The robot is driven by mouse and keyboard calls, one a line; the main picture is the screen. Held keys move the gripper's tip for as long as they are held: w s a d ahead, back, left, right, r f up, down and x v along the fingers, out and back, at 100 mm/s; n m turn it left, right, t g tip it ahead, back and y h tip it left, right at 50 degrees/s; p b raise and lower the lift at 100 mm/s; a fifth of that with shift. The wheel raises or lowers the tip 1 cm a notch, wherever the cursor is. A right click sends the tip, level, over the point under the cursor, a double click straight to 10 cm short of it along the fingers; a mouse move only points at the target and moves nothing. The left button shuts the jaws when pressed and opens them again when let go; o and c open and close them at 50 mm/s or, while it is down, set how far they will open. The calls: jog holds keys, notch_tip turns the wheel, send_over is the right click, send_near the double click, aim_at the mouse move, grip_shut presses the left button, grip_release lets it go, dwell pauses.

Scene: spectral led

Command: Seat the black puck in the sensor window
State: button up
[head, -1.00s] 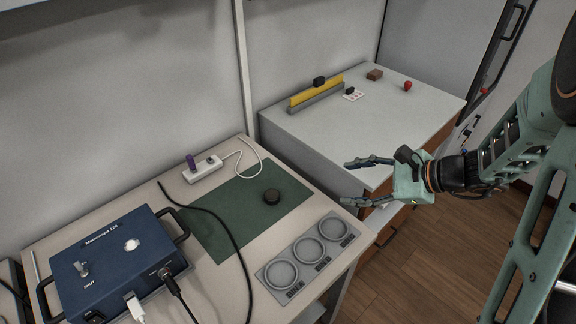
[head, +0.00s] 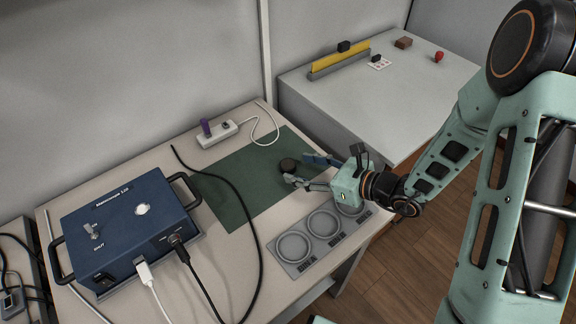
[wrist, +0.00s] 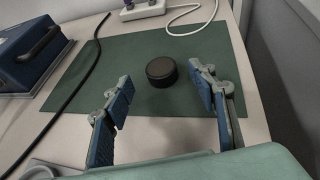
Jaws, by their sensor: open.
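The black puck (head: 288,165) lies on the green mat (head: 233,191). In the wrist view the puck (wrist: 161,72) sits ahead of my open fingers, a little nearer the right one. My gripper (head: 306,171) is open and empty, low over the mat's right side, its fingers pointing at the puck. The blue instrument box (head: 125,228) stands at the left, with a round white spot (head: 142,209) on its top that may be the sensor window. A grey plate with three round rings (head: 292,247) lies at the front edge, partly hidden by my gripper.
A black cable (head: 247,215) runs from the box across the mat's left part. A white power strip (head: 217,134) with a purple plug stands behind the mat. A second table (head: 405,95) at the back right holds small objects.

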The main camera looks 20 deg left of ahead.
aim_at(290, 165)
jog(key=x, duration=0.4)
jog(key=c, duration=1.2)
